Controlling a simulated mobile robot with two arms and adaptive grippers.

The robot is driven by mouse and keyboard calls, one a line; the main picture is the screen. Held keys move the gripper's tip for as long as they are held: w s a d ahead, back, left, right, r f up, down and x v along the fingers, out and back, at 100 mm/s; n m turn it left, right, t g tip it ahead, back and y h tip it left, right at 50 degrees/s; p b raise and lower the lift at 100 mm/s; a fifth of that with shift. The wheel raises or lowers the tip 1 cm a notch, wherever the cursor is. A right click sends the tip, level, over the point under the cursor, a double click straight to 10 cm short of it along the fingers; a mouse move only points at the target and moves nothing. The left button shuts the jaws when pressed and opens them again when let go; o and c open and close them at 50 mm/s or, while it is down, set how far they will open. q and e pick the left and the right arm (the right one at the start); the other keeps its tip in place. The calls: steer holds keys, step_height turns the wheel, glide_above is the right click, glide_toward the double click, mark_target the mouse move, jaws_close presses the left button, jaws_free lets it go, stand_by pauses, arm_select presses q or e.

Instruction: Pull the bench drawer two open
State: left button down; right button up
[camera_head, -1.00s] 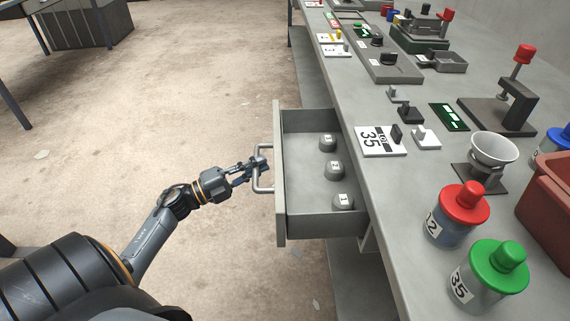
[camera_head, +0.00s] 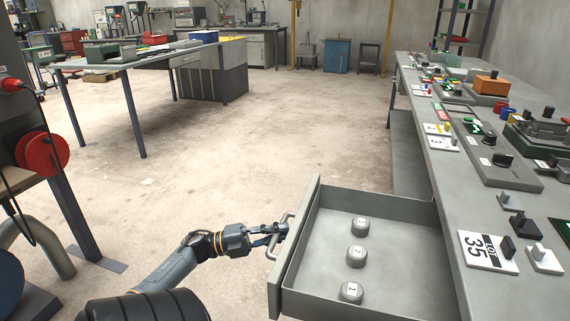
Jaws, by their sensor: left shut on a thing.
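The bench drawer (camera_head: 296,248) stands pulled out from the grey bench on the right, its inside showing. Several small grey numbered weights sit in it; three show, marked 1 (camera_head: 351,291), 2 (camera_head: 356,256) and 3 (camera_head: 360,227). A bar handle (camera_head: 273,250) is on the drawer's front. My left gripper (camera_head: 279,230) is shut on the handle, coming from the left side. The fingertips are small and partly merge with the handle. My right gripper is not in view.
The bench top (camera_head: 447,190) carries a card marked 35 (camera_head: 488,251), grey knobbed blocks and other devices. A red reel (camera_head: 42,152) on a dark stand is at the left. A table (camera_head: 135,58) stands farther back. The floor (camera_head: 250,140) between is clear.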

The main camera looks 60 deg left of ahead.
arm_select(q)
steer(key=c, duration=1.3)
jaws_free()
steer(key=shift+c, duration=0.2)
steer(key=v, duration=1.2)
